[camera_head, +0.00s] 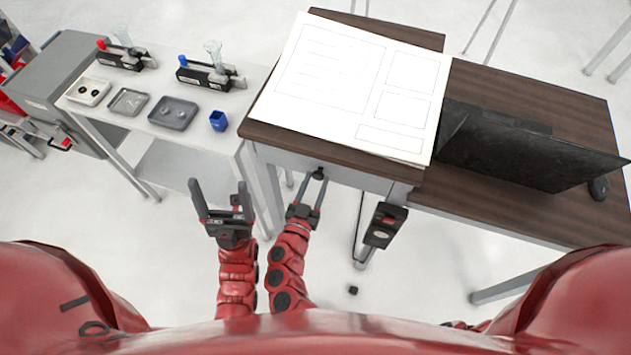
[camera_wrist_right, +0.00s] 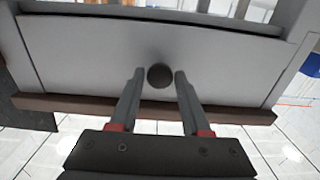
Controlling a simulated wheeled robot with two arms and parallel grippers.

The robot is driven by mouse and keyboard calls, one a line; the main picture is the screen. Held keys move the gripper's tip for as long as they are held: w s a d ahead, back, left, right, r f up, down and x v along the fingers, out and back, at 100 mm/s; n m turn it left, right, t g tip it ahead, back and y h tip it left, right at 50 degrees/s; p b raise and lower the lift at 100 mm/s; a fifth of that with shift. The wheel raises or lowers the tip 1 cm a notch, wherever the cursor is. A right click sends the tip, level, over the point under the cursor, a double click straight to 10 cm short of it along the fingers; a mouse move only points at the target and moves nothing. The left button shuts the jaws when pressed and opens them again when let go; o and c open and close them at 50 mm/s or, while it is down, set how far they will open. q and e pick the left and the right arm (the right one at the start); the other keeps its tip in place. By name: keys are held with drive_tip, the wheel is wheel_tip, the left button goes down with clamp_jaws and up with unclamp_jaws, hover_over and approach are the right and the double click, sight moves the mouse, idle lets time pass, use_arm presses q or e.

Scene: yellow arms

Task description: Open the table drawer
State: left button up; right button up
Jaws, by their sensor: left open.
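The table drawer (camera_head: 355,178) has a grey front under the brown tabletop and looks shut. Its round dark knob (camera_head: 319,173) shows in the middle of the front in the right wrist view (camera_wrist_right: 160,76). My right gripper (camera_head: 309,184) is at the drawer front. In the right wrist view (camera_wrist_right: 159,74) its fingers are apart, one on each side of the knob, with small gaps visible beside it.
A large white sheet (camera_head: 345,85) lies on the brown tabletop (camera_head: 540,215), with a dark monitor (camera_head: 530,155) to its right. A white side table (camera_head: 160,125) at left holds trays, a blue cup (camera_head: 218,121) and black stands. A dark box (camera_head: 385,225) hangs right of the drawer.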

clamp_jaws()
idle(1.1)
